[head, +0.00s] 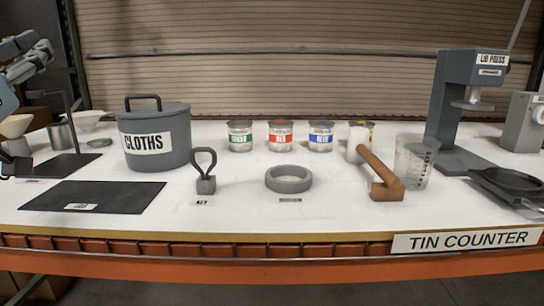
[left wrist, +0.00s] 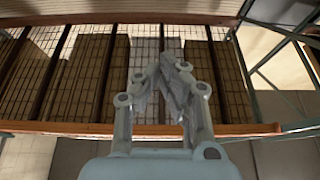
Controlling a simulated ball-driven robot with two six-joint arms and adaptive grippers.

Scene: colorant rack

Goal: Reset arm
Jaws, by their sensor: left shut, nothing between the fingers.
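My left gripper shows at the upper left edge of the head view (head: 40,55), raised above the counter's left end and clear of everything on it. In the left wrist view my left gripper (left wrist: 172,62) is shut with its fingertips together and nothing between them. Behind it in that view is a wire-mesh rack shelf (left wrist: 145,75) with orange beams. My right gripper is in neither view.
The white counter (head: 240,215) holds a grey CLOTHS pot (head: 155,160), a dark mat (head: 95,197), green (head: 240,136), red (head: 280,136) and blue (head: 320,137) tins, a grey ring (head: 289,179), a brown tool (head: 385,185), a clear cup (head: 415,160) and a lid press (head: 465,95). The front middle is clear.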

